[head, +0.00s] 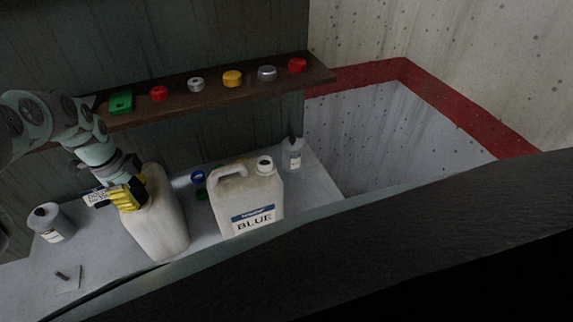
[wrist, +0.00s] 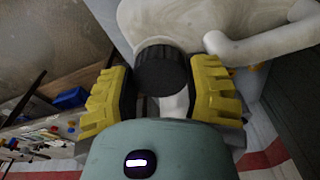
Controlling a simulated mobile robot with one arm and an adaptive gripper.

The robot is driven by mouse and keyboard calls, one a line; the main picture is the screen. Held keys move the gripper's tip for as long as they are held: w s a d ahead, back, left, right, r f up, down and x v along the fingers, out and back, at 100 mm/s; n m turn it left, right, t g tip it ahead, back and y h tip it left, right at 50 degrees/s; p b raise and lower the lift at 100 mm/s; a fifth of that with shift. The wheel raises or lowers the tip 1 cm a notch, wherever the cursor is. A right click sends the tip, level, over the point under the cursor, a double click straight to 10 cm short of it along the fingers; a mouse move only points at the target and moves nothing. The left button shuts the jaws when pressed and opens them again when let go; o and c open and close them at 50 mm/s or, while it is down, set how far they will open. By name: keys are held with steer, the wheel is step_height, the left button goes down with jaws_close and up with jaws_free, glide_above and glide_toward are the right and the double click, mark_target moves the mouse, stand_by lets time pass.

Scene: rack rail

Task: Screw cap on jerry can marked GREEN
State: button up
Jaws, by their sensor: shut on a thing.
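My gripper (head: 128,194), with yellow fingers, is at the upper left side of a cream jerry can (head: 162,225) on the table. In the wrist view my gripper (wrist: 160,90) is shut on a round black cap (wrist: 160,68). The can's pale body (wrist: 210,15) and handle are right behind the cap. I cannot tell whether the cap sits on the can's neck. No marking shows on this can. A second cream jerry can (head: 250,196) is labelled BLUE and has an uncapped neck.
A shelf (head: 210,92) behind holds several coloured caps.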

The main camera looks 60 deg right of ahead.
steer(key=shift+m, duration=0.6)
steer(key=o, duration=0.9)
steer(key=shift+c, duration=0.2)
